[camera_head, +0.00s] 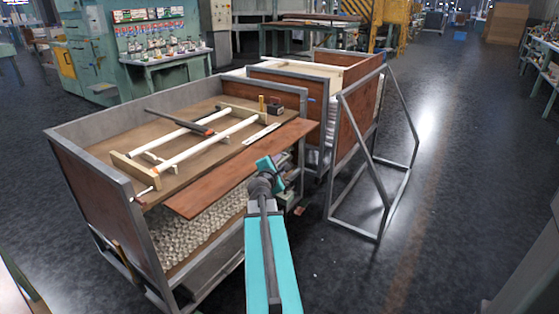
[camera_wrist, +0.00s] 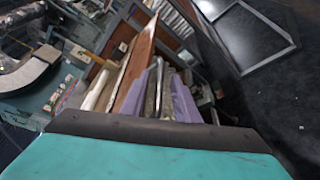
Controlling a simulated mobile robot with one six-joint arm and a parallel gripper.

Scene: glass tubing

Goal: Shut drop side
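The drop side appears to be the reddish-brown board (camera_head: 240,172) along the near long side of a grey metal-framed crate (camera_head: 130,188). It slants out from the crate's open side. Pale packed material shows below it. My gripper (camera_head: 270,172) is close to the board's outer edge, towards its right half; I cannot tell whether it touches. In the wrist view a brown board (camera_wrist: 135,68) runs just left of my gripper (camera_wrist: 159,92).
A wooden frame with pale tubes (camera_head: 205,148) lies on top of the crate. A second crate (camera_head: 355,110) stands behind, with a slanted grey frame (camera_head: 375,205) jutting right. A bench (camera_head: 165,58) stands at the back left. The floor (camera_head: 450,190) to the right is clear.

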